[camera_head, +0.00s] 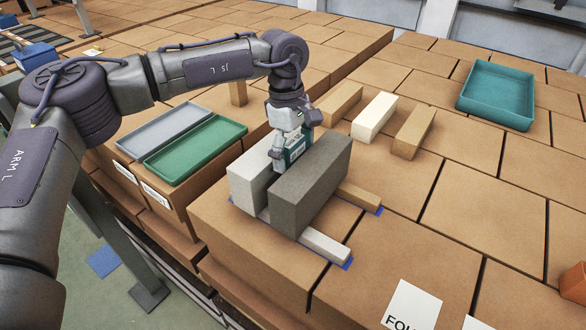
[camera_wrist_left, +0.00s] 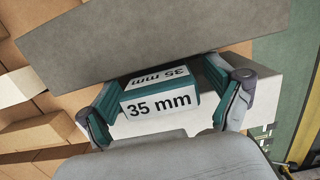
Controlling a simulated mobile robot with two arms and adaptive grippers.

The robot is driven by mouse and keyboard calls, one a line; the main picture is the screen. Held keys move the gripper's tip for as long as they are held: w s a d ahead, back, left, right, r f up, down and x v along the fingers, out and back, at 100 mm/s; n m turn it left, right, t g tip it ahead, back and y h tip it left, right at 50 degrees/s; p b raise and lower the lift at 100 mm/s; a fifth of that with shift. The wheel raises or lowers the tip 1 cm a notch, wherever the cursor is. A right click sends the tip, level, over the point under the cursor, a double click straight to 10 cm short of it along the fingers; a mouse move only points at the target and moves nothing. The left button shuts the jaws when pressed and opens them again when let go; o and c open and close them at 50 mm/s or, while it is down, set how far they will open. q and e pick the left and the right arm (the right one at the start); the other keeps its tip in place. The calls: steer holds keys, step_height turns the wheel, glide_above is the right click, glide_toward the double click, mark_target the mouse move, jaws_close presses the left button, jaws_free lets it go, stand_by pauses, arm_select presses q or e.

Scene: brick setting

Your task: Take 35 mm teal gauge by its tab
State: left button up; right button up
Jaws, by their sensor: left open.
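The teal gauge (camera_head: 296,148), with white faces marked "35 mm", sits in the gap between a pale grey block (camera_head: 247,180) and a taller dark grey block (camera_head: 318,185). My left gripper (camera_head: 290,152) is over it, pointing down. In the left wrist view the gauge (camera_wrist_left: 160,103) lies between the two spread fingers of my left gripper (camera_wrist_left: 163,95), one at each end. The fingers look apart from it, though the right one is close. The tab cannot be told apart, and the gauge's lower part is hidden. My right gripper is out of view.
A short white bar (camera_head: 326,246) and a tan bar (camera_head: 359,197) lie beside the dark block. Loose bricks (camera_head: 374,117) stand behind. Green (camera_head: 196,149) and grey (camera_head: 165,128) trays lie left; a teal tray (camera_head: 497,94) is back right. The brick surface at right is mostly clear.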

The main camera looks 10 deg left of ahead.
arm_select(q)
steer(key=shift+d, duration=0.1)
jaws_close()
stand_by(0.4)
